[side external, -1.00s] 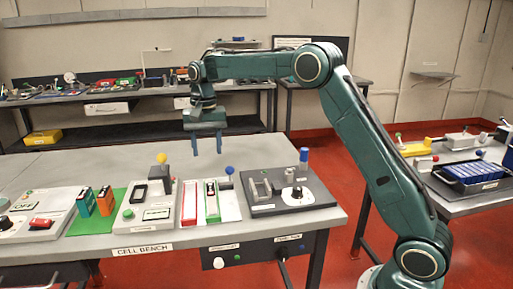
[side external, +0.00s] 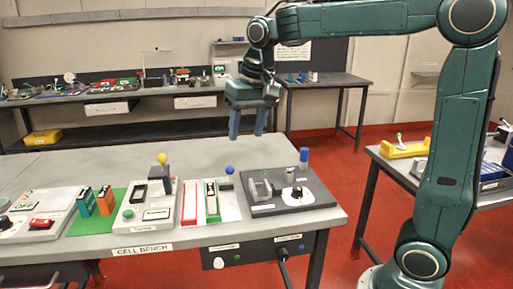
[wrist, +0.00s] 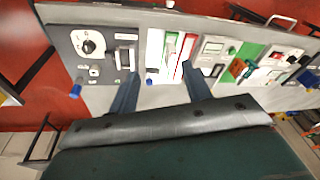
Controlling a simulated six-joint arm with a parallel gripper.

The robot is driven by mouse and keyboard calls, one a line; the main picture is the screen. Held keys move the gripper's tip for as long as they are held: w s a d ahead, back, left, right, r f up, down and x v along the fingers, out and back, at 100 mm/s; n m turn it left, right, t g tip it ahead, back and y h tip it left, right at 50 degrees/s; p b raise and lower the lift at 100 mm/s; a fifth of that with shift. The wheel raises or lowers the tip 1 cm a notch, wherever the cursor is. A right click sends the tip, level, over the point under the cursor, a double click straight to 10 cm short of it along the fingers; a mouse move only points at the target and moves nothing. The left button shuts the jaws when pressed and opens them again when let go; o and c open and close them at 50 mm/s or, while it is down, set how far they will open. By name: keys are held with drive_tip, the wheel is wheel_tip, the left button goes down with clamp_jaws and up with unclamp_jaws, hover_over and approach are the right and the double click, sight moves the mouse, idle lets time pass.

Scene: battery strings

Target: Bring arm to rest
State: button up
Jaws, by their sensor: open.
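My gripper (side external: 248,122) hangs in the air above the back of the cell bench (side external: 100,174), its two blue fingers apart and pointing down with nothing between them. In the wrist view the fingers of my gripper (wrist: 160,92) are also spread and empty, with the bench's devices beyond them. My arm is raised, with its elbow high at the upper right of the side view.
The bench holds a dark grey fixture (side external: 262,209) with a dial, red and green trays (side external: 212,201), a tester with a yellow knob (side external: 147,205), and orange and green batteries on a green mat (side external: 75,229). A side table with a yellow fixture (side external: 403,150) stands right.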

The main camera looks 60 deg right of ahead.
drive_tip(key=s+a+f+n+t, duration=0.1)
drive_tip(key=s+f+n, duration=0.1)
drive_tip(key=s, duration=0.8)
drive_tip(key=s+a+f+n+t, duration=0.1)
drive_tip(key=s+f+n+t, duration=0.1)
drive_tip(key=s, duration=0.9)
drive_tip(key=shift+f+n, duration=0.5)
drive_tip(key=shift+f, duration=0.1)
